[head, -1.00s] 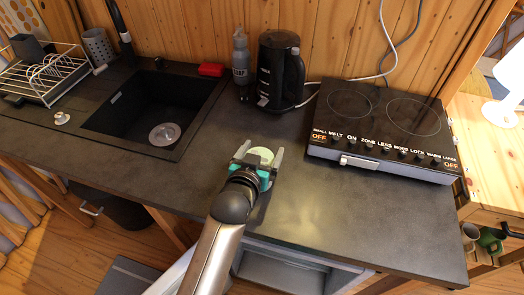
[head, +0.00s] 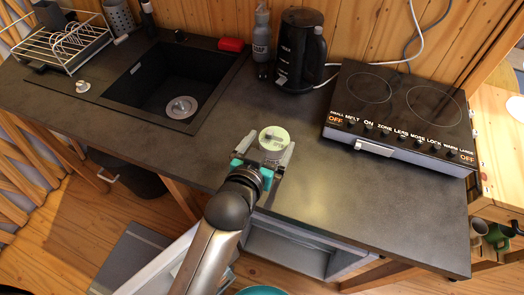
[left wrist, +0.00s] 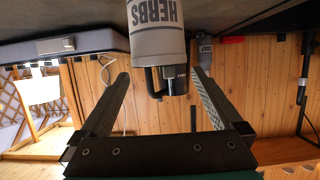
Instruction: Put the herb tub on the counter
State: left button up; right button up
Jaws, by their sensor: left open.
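My left gripper (head: 266,148) is open in front of the tub. Its fingertips lie on either side of the tub's near part, with a gap between tub and palm. In the left wrist view the open fingers (left wrist: 160,73) show nothing held. My right gripper is not in view.
A black kettle (head: 300,50) and a grey bottle (head: 262,35) stand behind the tub. A hob (head: 400,110) is to the right, a sink (head: 170,85) and dish rack (head: 65,45) to the left. The counter right of the tub is clear.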

pick_arm(q)
jog(key=shift+v, duration=2.65)
